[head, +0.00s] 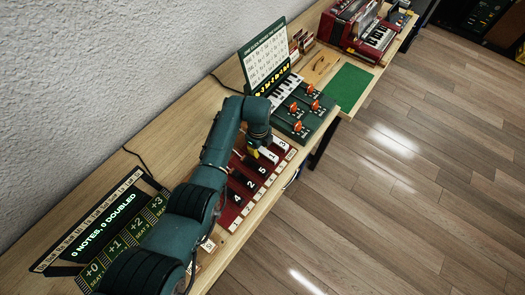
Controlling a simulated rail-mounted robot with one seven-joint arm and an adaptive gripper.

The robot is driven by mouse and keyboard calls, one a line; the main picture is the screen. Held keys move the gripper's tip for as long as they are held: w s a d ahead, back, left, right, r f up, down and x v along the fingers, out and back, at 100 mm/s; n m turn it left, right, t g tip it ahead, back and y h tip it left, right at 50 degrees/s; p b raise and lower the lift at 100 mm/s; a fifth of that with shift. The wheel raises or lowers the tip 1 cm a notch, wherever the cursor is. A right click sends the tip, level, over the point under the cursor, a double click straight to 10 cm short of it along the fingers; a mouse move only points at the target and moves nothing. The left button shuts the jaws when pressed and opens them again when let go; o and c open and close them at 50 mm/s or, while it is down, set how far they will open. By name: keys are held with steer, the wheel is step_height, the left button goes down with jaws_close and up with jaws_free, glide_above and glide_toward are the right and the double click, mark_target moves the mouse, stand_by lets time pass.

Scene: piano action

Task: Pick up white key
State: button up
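My gripper (256,152) hangs at the end of my teal arm, over the upper part of a red board (234,205). Its fingers are small and dark, with a yellow part beside them, and I cannot tell whether they are open or shut or hold anything. The board carries dark numbered pieces and a row of pale numbered labels along its front edge. White keys (284,95) show in a small keyboard on the green console, beyond my gripper. A small pale tile (209,245) lies near the board's lower left corner. I cannot tell whether it is a white key.
The green console has several orange-topped levers (304,105) and an upright chart (265,62) behind it. A green mat (348,87) lies clear beyond it, before a red accordion-like instrument (358,27). A black display (100,222) stands at lower left. The wall borders the bench (185,120).

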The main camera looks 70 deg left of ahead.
jaws_close()
